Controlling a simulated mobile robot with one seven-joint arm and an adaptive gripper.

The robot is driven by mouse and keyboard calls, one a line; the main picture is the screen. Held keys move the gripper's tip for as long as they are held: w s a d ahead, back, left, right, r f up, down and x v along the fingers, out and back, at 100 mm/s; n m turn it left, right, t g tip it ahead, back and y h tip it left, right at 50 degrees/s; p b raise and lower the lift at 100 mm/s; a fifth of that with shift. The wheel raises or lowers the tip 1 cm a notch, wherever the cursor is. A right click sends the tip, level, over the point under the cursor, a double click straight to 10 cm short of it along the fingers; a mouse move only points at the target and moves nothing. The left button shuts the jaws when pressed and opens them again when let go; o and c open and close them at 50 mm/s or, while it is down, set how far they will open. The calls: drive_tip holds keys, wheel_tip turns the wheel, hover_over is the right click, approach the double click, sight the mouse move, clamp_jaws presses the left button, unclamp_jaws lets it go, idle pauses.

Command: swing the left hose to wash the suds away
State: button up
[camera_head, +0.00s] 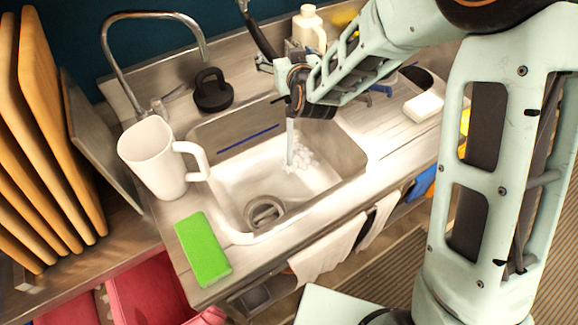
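A black hose (258,33) comes down from the top of the picture to my gripper (268,66), above the back of the sink. The fingers are small and partly hidden against the hose, so I cannot tell whether they are closed on it. A pale stream of water (290,142) falls from a dark nozzle below my wrist into the steel sink basin (230,182). White suds (303,157) lie on the basin floor around and right of where the stream lands. The drain (264,212) is at the basin's front left.
A chrome tap (155,15), black kettlebell-shaped object (213,93) and white jug (158,158) stand left of the basin. A green sponge (203,249) lies at the front left. A white bottle (309,30) stands behind; a white block (424,106) lies right. Boards (45,110) stand far left.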

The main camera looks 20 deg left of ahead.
drive_tip(key=s+d+r+b, duration=0.2)
drive_tip(key=s+d, duration=0.2)
drive_tip(key=d, duration=0.2)
drive_tip(key=shift+s+d+r, duration=0.15)
drive_tip(key=shift+s+r, duration=0.05)
drive_tip(key=shift+r, duration=0.1)
idle(0.7)
idle(0.7)
